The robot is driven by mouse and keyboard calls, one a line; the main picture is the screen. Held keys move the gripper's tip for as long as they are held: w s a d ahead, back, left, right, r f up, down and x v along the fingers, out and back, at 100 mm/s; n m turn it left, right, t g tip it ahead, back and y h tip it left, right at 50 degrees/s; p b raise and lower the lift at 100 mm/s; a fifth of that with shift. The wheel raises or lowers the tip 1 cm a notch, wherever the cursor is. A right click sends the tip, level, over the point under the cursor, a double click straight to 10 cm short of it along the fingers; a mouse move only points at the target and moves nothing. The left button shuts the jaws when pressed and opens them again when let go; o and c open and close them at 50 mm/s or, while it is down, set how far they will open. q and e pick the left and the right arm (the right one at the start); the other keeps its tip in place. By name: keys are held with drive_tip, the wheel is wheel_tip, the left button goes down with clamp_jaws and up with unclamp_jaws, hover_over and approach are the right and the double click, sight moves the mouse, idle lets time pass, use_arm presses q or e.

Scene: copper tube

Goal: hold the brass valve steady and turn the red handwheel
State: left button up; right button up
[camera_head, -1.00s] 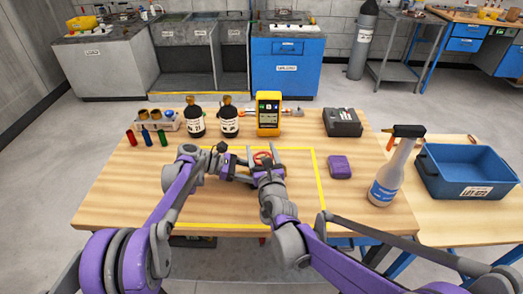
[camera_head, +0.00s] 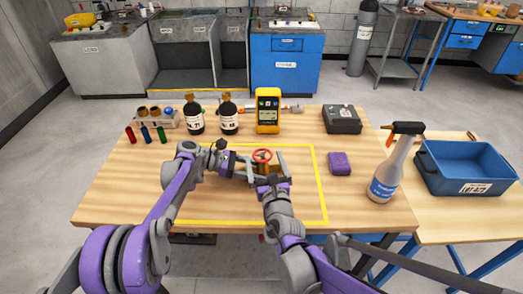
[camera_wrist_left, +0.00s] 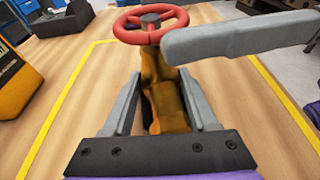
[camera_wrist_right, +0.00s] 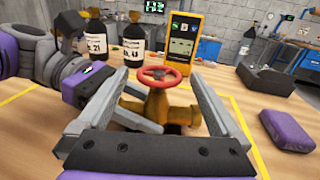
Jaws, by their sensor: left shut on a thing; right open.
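The brass valve (camera_wrist_left: 163,98) stands upright on the table, with the red handwheel (camera_head: 262,155) on top. The wheel also shows in the left wrist view (camera_wrist_left: 150,22) and the right wrist view (camera_wrist_right: 160,77). My left gripper (camera_head: 254,175) is shut on the valve body from the left, below the wheel; its fingers flank the brass in the left wrist view. My right gripper (camera_wrist_right: 152,112) is open on the near side, its fingers spread to either side of the valve and wheel without visible contact. In the head view, grippers hide much of the valve.
A yellow tape outline (camera_head: 322,185) surrounds the work area. Black bottles (camera_head: 195,117) and a yellow meter (camera_head: 267,112) stand behind it. A purple block (camera_head: 340,163), dark case (camera_head: 342,121) and spray bottle (camera_head: 390,170) are to the right. The front-left tabletop is clear.

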sight(265, 162)
drive_tip(key=s, duration=0.3)
drive_tip(key=s+d, duration=0.1)
drive_tip(key=s, duration=0.2)
use_arm(q)
drive_tip(key=o, duration=1.1)
drive_tip(key=shift+c, duration=0.2)
